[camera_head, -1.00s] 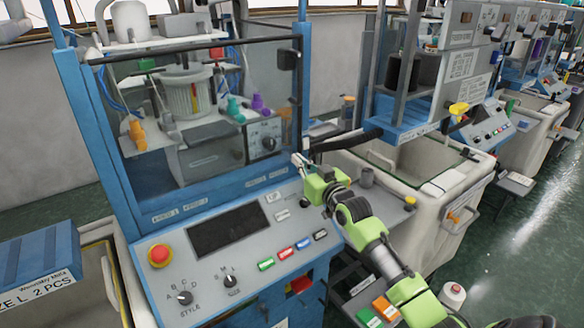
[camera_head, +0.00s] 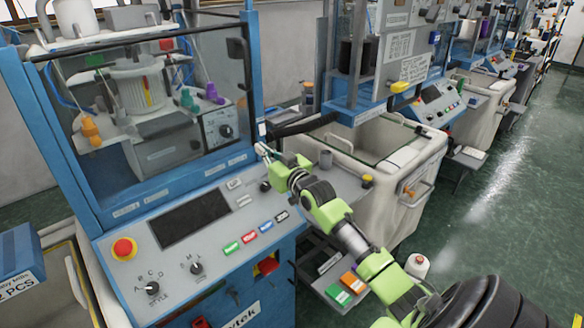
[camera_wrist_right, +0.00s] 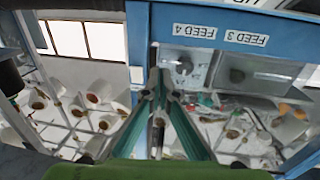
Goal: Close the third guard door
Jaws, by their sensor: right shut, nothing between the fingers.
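The nearest knitting machine has a clear guard door (camera_head: 112,140) with a dark top edge, in front of the yarn and mechanism at the left of the head view. It looks near flush with the blue frame (camera_head: 250,90), but I cannot tell whether it is fully shut. My right gripper (camera_head: 265,152) is at the lower right corner of this enclosure, just above the control panel. Its fingers (camera_wrist_right: 160,95) are together and empty in the wrist view, in front of a blue post; contact is unclear. My left gripper is not in view.
The control panel (camera_head: 190,218) has a red stop button (camera_head: 124,248), knobs and coloured keys. A pale bin (camera_head: 395,190) stands right of the machine. More machines line the row behind it. The green floor (camera_head: 500,200) at the right is open.

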